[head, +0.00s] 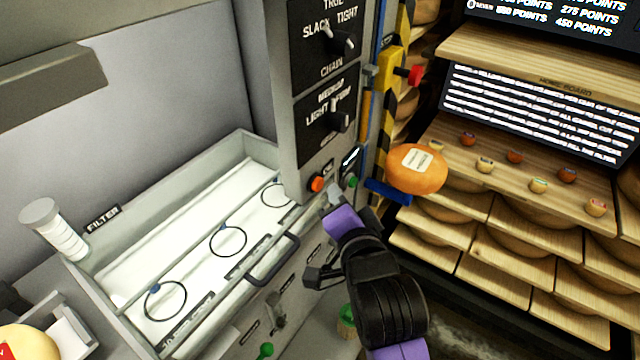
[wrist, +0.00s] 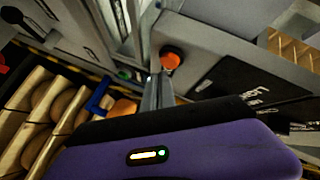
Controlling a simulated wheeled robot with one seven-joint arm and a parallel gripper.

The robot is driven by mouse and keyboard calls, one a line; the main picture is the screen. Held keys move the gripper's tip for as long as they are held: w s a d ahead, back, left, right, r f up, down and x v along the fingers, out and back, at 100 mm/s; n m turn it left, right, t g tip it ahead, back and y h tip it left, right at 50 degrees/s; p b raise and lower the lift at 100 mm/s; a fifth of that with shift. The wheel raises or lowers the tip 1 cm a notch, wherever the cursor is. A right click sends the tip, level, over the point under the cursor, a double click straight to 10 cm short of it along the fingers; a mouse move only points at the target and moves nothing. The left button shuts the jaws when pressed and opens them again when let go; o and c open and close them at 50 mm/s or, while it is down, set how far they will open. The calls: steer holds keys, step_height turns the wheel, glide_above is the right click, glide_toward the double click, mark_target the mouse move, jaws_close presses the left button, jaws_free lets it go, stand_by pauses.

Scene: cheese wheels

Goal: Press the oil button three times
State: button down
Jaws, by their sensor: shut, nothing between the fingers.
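The orange-red button (head: 317,183) sits low on the grey control column, beside a small label too small to read surely; I take it as the oil button. It also shows in the wrist view (wrist: 171,60), just beyond the fingertips. My gripper (head: 335,193) is shut and empty, close to the right of the button in the head view. In the wrist view the closed fingers (wrist: 159,83) point up toward the button's lower left side. I cannot tell whether they touch it. The button face is not covered in the head view.
Slack/tight and light knobs (head: 338,118) stick out above the button. A green button (head: 352,181) is to its right. A tray drawer (head: 180,250) lies left and below. An orange cheese wheel (head: 418,180) sits right, before wooden shelves (head: 520,210).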

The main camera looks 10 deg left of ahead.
steer(key=shift+a, duration=0.15)
steer(key=shift+w+a, duration=0.15)
steer(key=shift+a, duration=0.15)
steer(key=shift+w+a, duration=0.15)
steer(key=shift+a, duration=0.2)
stand_by(0.8)
steer(key=shift+d, duration=0.15)
steer(key=shift+s+d+p, duration=0.3)
steer(key=shift+d+p, duration=0.05)
steer(key=shift+d, duration=0.25)
steer(key=shift+d, duration=0.1)
steer(key=d, duration=0.1)
steer(key=s+d+p, duration=0.1)
steer(key=d, duration=0.2)
steer(key=shift+s+d, duration=0.3)
steer(key=shift+s, duration=0.05)
steer(key=shift+f, duration=0.1)
stand_by(2.5)
